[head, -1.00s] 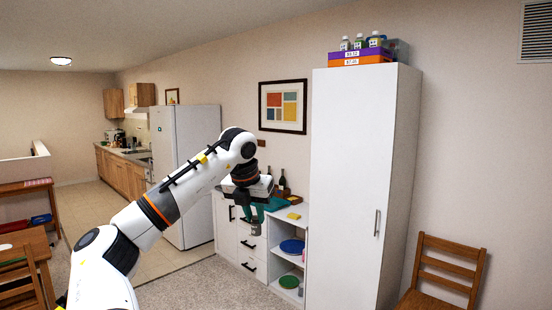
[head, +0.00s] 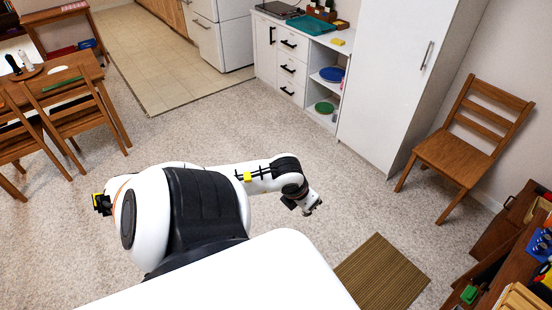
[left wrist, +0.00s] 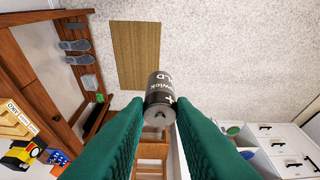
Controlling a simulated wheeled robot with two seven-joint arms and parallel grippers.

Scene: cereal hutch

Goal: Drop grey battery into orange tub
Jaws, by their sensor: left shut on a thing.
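The grey battery (left wrist: 159,93) is a dark cylinder with pale lettering, held between the two teal fingers of my left gripper (left wrist: 160,118) in the left wrist view. Its end with a small metal cap faces the camera. In the head view my left arm reaches out over the carpet, and its wrist end (head: 311,204) is small there; the fingers and battery cannot be made out. I cannot make out an orange tub in either current view. My right gripper is not in view.
A wooden chair (head: 461,146) stands by the tall white cabinet (head: 392,75). A striped brown mat (head: 383,272) lies on open carpet. A wooden shelf unit with several coloured things, including a blue block (head: 540,246), is at the right edge. A table and chairs are at left.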

